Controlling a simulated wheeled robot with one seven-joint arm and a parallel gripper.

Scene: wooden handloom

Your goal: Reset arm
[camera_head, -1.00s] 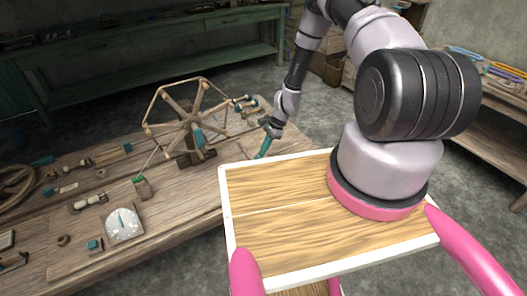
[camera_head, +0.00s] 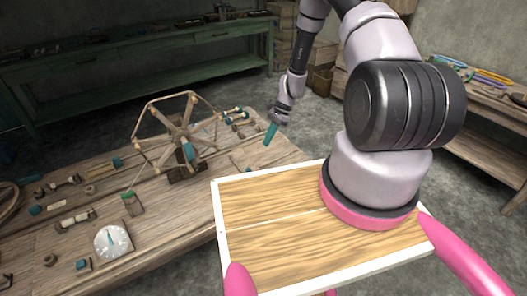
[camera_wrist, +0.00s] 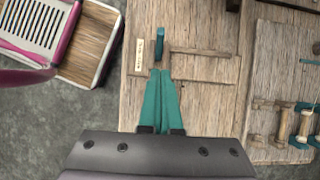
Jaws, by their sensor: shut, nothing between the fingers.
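My gripper (camera_head: 270,134) has teal fingers and hangs from my arm above the right end of the wooden workbench (camera_head: 150,245). In the wrist view my gripper (camera_wrist: 161,76) is shut and empty, its two teal fingers together and pointing over the bench top. A small teal-handled piece (camera_wrist: 159,42) shows on the bench beyond the fingertips. A spoked wooden wheel (camera_head: 180,128) stands on the bench to the left of my gripper in the head view.
A white dial (camera_head: 113,242) and several small wooden parts with teal ends lie on the bench's left side. A green table (camera_head: 140,50) stands at the back. A shelf with tools (camera_head: 487,97) is at the right. Grey floor lies between.

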